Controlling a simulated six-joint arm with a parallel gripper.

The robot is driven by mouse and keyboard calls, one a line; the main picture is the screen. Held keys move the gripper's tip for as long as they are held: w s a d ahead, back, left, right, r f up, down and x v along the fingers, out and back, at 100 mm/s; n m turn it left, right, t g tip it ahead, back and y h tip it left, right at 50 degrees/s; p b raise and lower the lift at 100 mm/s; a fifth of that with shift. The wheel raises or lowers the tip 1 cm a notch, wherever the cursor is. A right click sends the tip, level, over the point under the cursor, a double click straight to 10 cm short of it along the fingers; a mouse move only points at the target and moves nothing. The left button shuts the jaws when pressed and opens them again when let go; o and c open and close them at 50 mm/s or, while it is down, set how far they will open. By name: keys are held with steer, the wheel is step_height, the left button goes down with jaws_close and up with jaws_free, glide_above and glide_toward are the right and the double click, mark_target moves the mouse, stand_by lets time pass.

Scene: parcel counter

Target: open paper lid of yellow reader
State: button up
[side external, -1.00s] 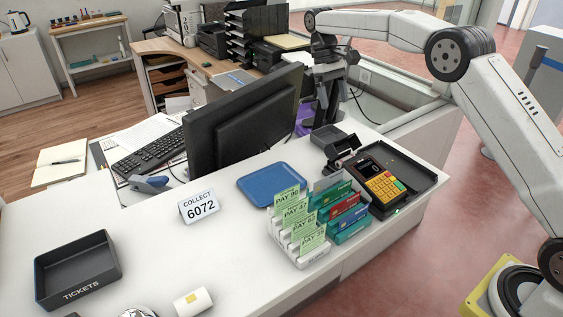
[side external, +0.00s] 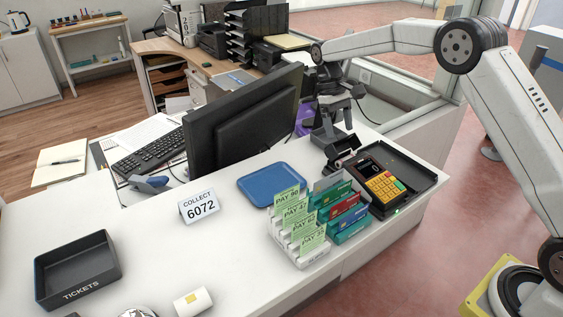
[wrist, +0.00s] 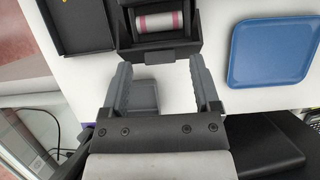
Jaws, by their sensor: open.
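The yellow reader (side external: 380,185) has yellow keys and a lit dark screen. It lies in a black tray on the white counter. The dark paper housing (side external: 343,160) is at its far end. In the wrist view, the housing (wrist: 160,56) shows a white paper roll (wrist: 160,22) with pink bands, uncovered. I cannot tell which dark part is the lid. My gripper (wrist: 160,68) is open, its fingers pointing at the housing's near edge, with nothing gripped. In the side view, my gripper (side external: 326,128) is just behind the housing and partly overlaps it.
A grey block (wrist: 143,95) shows between my fingers, nearer the left one. The black tray (side external: 424,172) surrounds the reader. A card rack (side external: 312,258) stands in front left of it. A blue tray (side external: 272,186) and a monitor (side external: 245,120) are to the left.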

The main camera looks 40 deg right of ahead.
steer(key=shift+s+f, duration=0.1)
steer(key=shift+f, duration=0.05)
jaws_close()
stand_by(0.4)
steer(key=shift+w+f+g, duration=0.2)
steer(key=shift+w+g, duration=0.45)
steer(key=shift+g, duration=0.25)
steer(key=shift+w+f+g, duration=0.1)
steer(key=shift+w+g, duration=0.25)
steer(key=shift+g, duration=0.35)
jaws_free()
